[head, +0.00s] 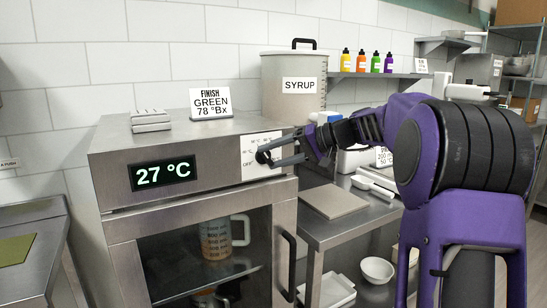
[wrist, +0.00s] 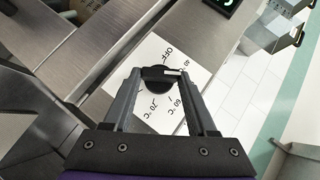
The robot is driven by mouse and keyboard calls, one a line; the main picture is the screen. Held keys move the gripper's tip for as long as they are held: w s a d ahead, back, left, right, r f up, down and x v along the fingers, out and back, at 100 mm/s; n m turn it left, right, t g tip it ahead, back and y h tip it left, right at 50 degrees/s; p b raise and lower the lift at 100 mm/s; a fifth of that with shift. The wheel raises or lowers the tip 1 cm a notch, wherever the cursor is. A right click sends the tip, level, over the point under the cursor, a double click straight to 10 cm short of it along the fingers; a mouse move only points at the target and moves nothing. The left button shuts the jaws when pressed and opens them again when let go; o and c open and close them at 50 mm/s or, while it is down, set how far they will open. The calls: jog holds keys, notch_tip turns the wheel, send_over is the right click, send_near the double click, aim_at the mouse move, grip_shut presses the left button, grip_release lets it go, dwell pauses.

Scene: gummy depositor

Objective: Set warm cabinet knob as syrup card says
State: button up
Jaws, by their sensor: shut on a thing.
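The warm cabinet (head: 118,165) stands in the middle left with a glass door; its display (head: 163,173) reads 27 °C. Its black knob (head: 264,157) sits on a white dial plate (head: 250,170) marked OFF and several temperatures. In the wrist view the knob (wrist: 157,83) lies between the fingertips, with a light mark on it. My gripper (head: 270,156) is shut on the knob; it also shows in the wrist view (wrist: 158,75). The syrup card (head: 211,104) on top of the cabinet reads FINISH GREEN 78 °Bx.
A large SYRUP pot (head: 283,95) stands behind. Coloured bottles line a wall shelf (head: 375,74). A side table with a grey plate (head: 333,201) is right of the cabinet. A measuring jug (head: 215,240) stands inside. A card (head: 384,156) behind my arm is partly hidden.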

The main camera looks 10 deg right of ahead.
jog(key=shift+f+m+y, duration=0.15)
jog(key=shift+m+y, duration=0.35)
jog(key=shift+y, duration=0.1)
dwell(0.3)
jog(key=o, duration=1.4)
jog(key=shift+c, duration=0.2)
jog(key=shift+d, duration=0.1)
jog(key=p+v, duration=0.1)
jog(key=v, duration=1.6)
jog(key=shift+d+f, duration=0.15)
jog(key=shift+f, duration=0.05)
